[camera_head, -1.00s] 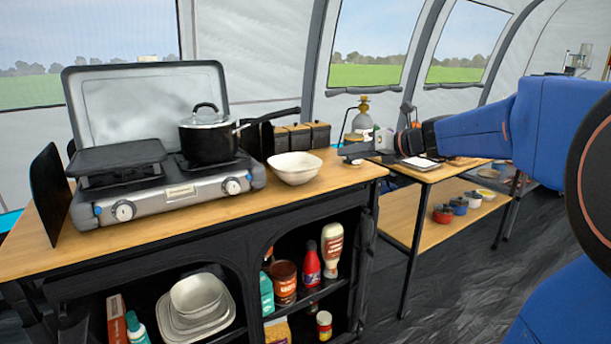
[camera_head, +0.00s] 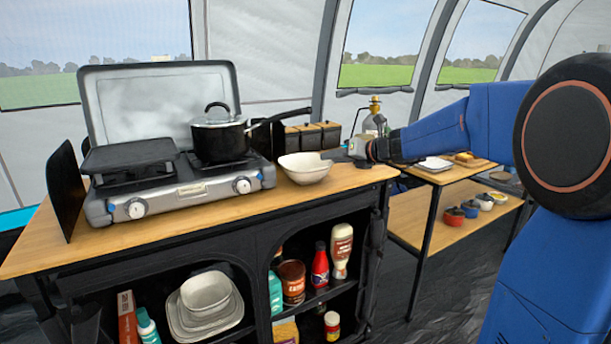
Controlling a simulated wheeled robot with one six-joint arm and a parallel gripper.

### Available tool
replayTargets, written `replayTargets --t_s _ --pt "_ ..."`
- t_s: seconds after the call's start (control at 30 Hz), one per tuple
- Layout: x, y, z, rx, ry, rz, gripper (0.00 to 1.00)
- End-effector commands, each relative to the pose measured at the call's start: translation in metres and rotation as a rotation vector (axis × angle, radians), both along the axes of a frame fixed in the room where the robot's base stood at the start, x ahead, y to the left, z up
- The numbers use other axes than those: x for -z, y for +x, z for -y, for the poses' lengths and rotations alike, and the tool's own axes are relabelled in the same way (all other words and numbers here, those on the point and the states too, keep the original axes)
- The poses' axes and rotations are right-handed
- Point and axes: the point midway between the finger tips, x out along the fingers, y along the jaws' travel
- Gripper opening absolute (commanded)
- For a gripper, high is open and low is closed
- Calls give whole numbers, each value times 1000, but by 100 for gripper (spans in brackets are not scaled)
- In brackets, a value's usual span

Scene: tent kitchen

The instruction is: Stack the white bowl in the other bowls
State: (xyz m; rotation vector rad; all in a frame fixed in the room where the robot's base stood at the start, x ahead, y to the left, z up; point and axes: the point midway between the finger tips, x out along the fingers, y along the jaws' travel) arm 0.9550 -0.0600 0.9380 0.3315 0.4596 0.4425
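The white bowl (camera_head: 302,170) stands upright on the wooden counter, just right of the camping stove. The other bowls (camera_head: 206,290) sit on a stack of square white plates on the lower shelf, inside the left opening of the cabinet. My gripper (camera_head: 338,155) is at the right rim of the white bowl, reaching in from the right. Its fingers look thin and small here, so I cannot tell whether they touch the rim or how far apart they are.
The stove (camera_head: 180,190) carries a black lidded pot (camera_head: 218,138) whose long handle reaches over the counter behind the bowl. Dark canisters (camera_head: 312,135) stand behind. Bottles and jars (camera_head: 292,280) fill the right shelf opening. A second table (camera_head: 415,215) stands to the right.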

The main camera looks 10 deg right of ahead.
Motion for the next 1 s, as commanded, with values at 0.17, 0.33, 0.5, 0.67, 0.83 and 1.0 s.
replayTargets --t_s 0.17,0.33,0.5,0.67,0.83,1.0 --pt "5 11 -6 0 1 0 29" --pt "15 30 -16 -2 0 -1 29" --pt "19 42 -22 0 0 0 29" --pt "19 42 -22 0 0 1 29" --pt "19 42 -22 0 0 0 0" --pt "19 42 -22 0 0 1 0"
